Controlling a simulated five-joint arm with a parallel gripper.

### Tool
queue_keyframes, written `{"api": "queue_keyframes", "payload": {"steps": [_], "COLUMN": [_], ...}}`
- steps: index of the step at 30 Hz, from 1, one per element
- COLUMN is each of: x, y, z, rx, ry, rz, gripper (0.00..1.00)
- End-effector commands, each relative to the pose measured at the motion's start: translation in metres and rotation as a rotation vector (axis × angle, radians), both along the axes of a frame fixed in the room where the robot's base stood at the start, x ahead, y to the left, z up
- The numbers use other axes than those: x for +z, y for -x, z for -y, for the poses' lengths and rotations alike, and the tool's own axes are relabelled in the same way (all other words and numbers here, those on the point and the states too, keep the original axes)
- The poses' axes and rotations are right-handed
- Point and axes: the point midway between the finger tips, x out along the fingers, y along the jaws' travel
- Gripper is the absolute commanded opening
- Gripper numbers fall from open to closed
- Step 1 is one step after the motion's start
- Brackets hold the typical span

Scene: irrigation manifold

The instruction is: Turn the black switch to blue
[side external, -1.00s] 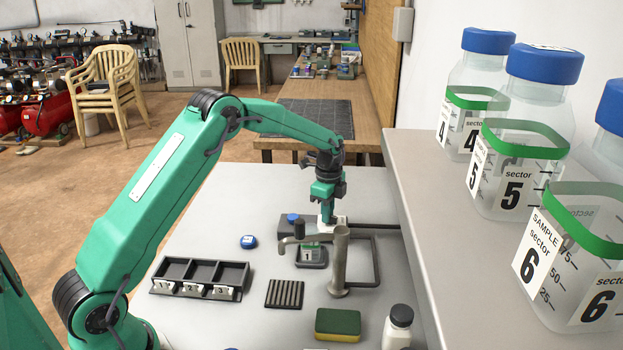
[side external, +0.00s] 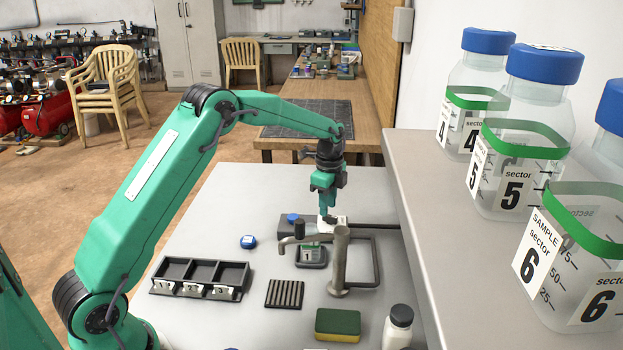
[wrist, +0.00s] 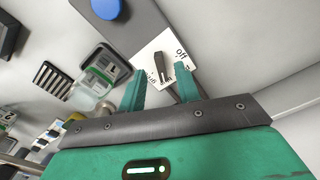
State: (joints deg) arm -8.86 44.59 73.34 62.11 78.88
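The black switch (wrist: 163,67) is a dark lever on a white label plate (wrist: 153,48) with the word "off" on it, in the wrist view. The plate is on a grey box (wrist: 128,25) with a round blue cap (wrist: 106,7). My gripper (wrist: 159,78) is open, its two teal fingers apart. The switch shows in the gap between them; I cannot tell whether either finger touches it. In the side view my gripper (side external: 327,214) points down over the white plate (side external: 341,221), and the fingers and tap hide the switch there.
A metal tap (side external: 339,262) stands just in front of the box, with a labelled jar (side external: 311,255) under its spout. A shelf (side external: 440,230) with bottles bounds the right.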

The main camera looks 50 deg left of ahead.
Motion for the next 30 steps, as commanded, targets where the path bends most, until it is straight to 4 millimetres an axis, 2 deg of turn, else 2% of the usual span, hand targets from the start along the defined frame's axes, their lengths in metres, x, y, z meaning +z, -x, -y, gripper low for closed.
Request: {"api": "queue_keyframes", "payload": {"steps": [3, 10, 15, 26, 30], "x": [0.018, 0.042, 0.049, 0.05, 0.057], "y": [-0.001, -0.001, -0.001, 0.0, 0.004], "z": [0.0, 0.0, 0.0, 0.0, 0.002], "rx": [0.0, -0.001, -0.001, 0.002, 0.019], "ry": [0.0, 0.0, -0.001, 0.0, -0.002], "rz": [0.004, 0.003, 0.002, 0.003, 0.011], "gripper": [0.33, 0.33, 0.33, 0.33, 0.33]}}
